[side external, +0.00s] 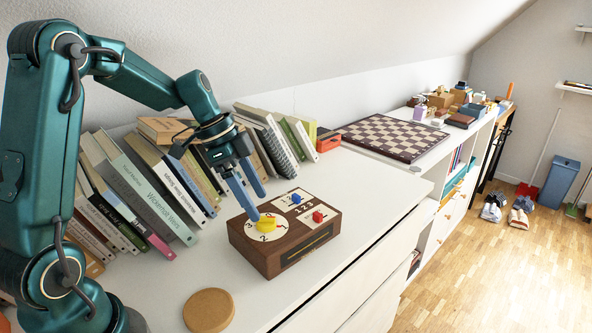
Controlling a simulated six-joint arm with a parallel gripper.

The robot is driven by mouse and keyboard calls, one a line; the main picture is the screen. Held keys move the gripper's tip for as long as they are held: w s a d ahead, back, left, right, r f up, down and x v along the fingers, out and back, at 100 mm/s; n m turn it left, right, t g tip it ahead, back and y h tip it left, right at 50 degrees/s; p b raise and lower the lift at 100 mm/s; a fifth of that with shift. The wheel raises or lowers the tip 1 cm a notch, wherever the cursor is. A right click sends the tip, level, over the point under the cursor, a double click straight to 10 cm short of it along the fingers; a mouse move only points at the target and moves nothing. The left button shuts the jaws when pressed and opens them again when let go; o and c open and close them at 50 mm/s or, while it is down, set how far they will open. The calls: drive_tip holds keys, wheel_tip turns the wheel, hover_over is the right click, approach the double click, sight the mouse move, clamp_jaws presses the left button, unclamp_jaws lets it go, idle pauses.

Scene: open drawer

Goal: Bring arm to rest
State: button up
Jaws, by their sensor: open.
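My gripper (257,204) is open, its two blue fingers pointing down over the left part of a brown wooden box (270,262). One fingertip is close to the yellow knob (267,223) on the box's white numbered dial; I cannot tell if they touch. Nothing shows between the fingers. A blue knob (296,198) and a red knob (319,216) sit on white plates on the box top. The box's front has a dark panel with a thin brass-coloured strip (306,249). I cannot tell whether this front is a drawer standing slightly open.
A round cork mat (208,310) lies in front of the box. Leaning books (150,195) line the wall behind and left of my gripper. A chessboard (394,137) lies farther right. The white cabinet top (375,190) between box and chessboard is clear; its front edge is near the box.

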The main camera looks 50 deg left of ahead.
drive_tip(key=shift+s+a+r, duration=0.2)
drive_tip(key=shift+r, duration=0.35)
drive_tip(key=shift+d+r, duration=0.15)
drive_tip(key=shift+d, duration=0.1)
drive_tip(key=s+d+r+m+t+y, duration=0.1)
drive_tip(key=s+d+r, duration=0.4)
drive_tip(key=d+r, duration=0.25)
drive_tip(key=s+f+n+t+y, duration=0.1)
drive_tip(key=s+f+n+y, duration=0.1)
drive_tip(key=s+n, duration=0.8)
drive_tip(key=shift+s+d+f, duration=0.2)
drive_tip(key=shift+d+f, duration=0.2)
drive_tip(key=shift+f, duration=0.5)
